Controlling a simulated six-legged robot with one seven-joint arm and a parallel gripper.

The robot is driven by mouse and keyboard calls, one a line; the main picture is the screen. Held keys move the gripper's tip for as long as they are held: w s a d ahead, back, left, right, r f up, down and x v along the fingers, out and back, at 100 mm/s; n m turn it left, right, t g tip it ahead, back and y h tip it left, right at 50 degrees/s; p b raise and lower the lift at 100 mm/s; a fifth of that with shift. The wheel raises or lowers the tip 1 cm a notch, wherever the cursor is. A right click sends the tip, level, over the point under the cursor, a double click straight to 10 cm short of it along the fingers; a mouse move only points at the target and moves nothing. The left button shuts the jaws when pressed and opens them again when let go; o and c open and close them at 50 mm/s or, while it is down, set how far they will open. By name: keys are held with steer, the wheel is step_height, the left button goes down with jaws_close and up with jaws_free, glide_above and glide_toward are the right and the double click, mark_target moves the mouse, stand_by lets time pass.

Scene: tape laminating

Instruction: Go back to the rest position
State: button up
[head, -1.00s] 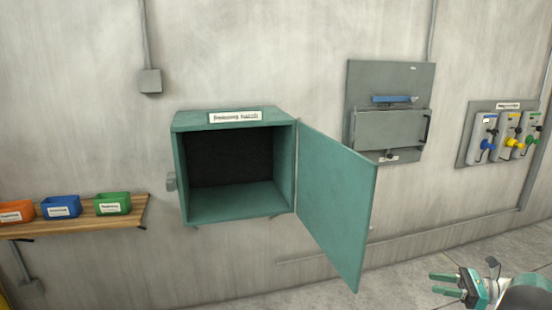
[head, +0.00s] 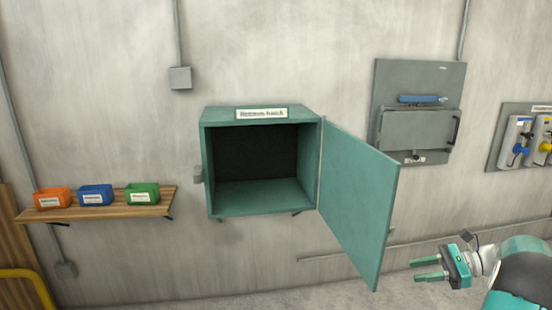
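My gripper (head: 428,269) is at the lower right of the head view, with its two green fingers apart and pointing left. Nothing shows between the fingers. It is in front of the wall, to the right of and below the teal door (head: 358,205). The arm is partly cut off by the right edge of the picture. The teal wall cabinet (head: 212,170) stands open, with its door swung out to the right. Its inside looks empty and dark at the back.
A wooden shelf (head: 100,210) at the left holds an orange bin (head: 52,198), a blue bin (head: 95,196) and a green bin (head: 142,195). A grey panel (head: 416,75) and a valve panel (head: 496,150) are on the wall at right. A yellow rail (head: 30,276) is at lower left.

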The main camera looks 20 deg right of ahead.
steer(key=a+r+n+g+h, duration=0.3)
steer(key=a+r+n, duration=0.1)
steer(key=a, duration=0.8)
steer(key=a+r+n+g+h, duration=0.25)
steer(key=a+r+n, duration=0.2)
steer(key=a, duration=0.75)
steer(key=s+a+n+t+h, duration=0.4)
steer(key=s+a+n+h, duration=0.3)
steer(key=s+a+n, duration=0.6)
steer(key=shift+s+a, duration=0.7)
steer(key=shift+s, duration=0.2)
steer(key=shift+d+f+n+t+h, duration=0.1)
steer(key=shift+d+n+t+h, duration=0.1)
steer(key=shift+n+t+h, duration=0.05)
